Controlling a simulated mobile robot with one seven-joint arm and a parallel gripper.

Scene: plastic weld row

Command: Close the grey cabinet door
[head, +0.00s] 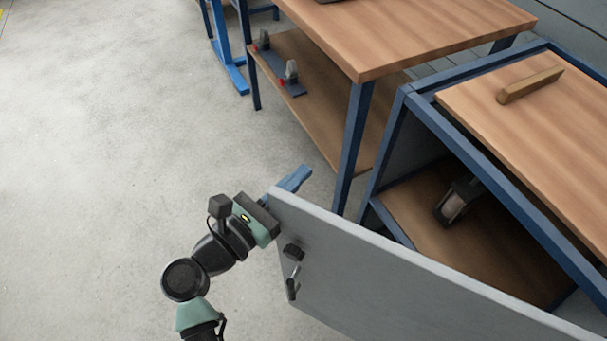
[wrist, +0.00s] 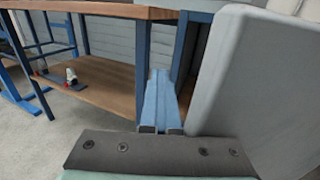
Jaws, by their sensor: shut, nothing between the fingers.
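The grey cabinet door (head: 400,268) stands open, swung out from the blue-framed cabinet (head: 424,108) toward the lower middle of the head view. A black handle (head: 293,272) is on its outer face, near the free edge. My gripper (head: 300,176) is shut and empty, just past the top of the door's free edge. In the wrist view the blue fingers (wrist: 160,100) are together, with the door (wrist: 235,80) close on the right. I cannot tell whether they touch it. The cabinet's inside is open to view.
A dark tool (head: 456,202) lies on the cabinet's wooden shelf. A wooden block (head: 530,85) rests on the cabinet top. A wooden-topped workbench (head: 410,35) with blue legs stands left of the cabinet. Its lower shelf (head: 310,105) holds clamps. The floor (head: 100,150) on the left is clear.

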